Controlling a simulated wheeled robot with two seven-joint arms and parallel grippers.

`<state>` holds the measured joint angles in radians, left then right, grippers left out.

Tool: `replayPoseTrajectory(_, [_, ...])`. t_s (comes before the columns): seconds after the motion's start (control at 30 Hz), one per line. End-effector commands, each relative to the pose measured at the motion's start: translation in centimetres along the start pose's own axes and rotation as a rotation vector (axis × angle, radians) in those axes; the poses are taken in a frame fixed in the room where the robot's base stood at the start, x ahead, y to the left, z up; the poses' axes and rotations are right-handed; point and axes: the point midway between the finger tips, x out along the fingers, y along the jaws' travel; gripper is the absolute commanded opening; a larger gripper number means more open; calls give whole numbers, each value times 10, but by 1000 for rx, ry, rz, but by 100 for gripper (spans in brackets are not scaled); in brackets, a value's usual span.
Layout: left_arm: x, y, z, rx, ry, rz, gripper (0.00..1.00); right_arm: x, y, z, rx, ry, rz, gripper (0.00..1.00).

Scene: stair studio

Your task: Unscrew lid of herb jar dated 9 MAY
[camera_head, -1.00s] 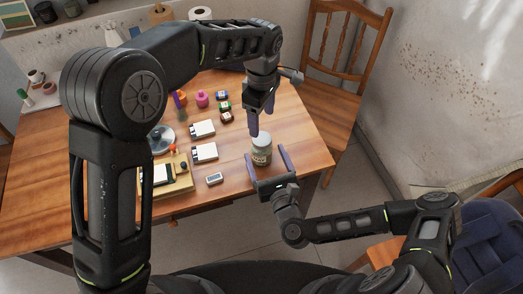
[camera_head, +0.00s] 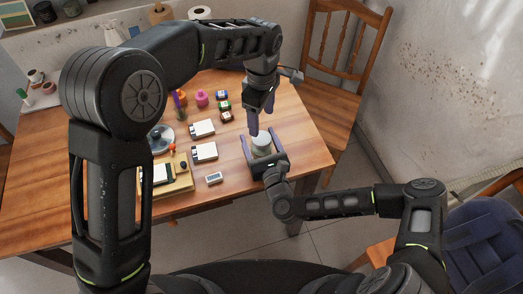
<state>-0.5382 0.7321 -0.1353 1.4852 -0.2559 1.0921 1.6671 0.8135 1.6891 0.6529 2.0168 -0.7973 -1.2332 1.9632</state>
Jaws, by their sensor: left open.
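A small glass jar with a pale lid (camera_head: 261,142) stands upright near the right front part of the wooden table (camera_head: 230,181). Its label is mostly hidden and no date can be read. My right gripper (camera_head: 260,141) comes from the front, low down, with its fingers on either side of the jar. It looks open, with narrow gaps to the glass. My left gripper (camera_head: 260,119) points down just above the lid, open, with its fingers nearly in line from this view.
White cards or boxes (camera_head: 204,151), a small grey device (camera_head: 214,177) and a wooden board (camera_head: 180,185) lie left of the jar. Small dark jars (camera_head: 226,117) and a pink item (camera_head: 202,99) stand behind. A chair (camera_head: 330,95) is at the right.

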Motion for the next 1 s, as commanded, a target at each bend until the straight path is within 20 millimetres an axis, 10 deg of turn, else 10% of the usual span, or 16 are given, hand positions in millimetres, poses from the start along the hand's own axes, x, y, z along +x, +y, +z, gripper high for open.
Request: replayPoseTrajectory(1.0, [0, 0, 0, 0, 0, 0, 69, 0, 0, 0, 0, 0, 0, 0])
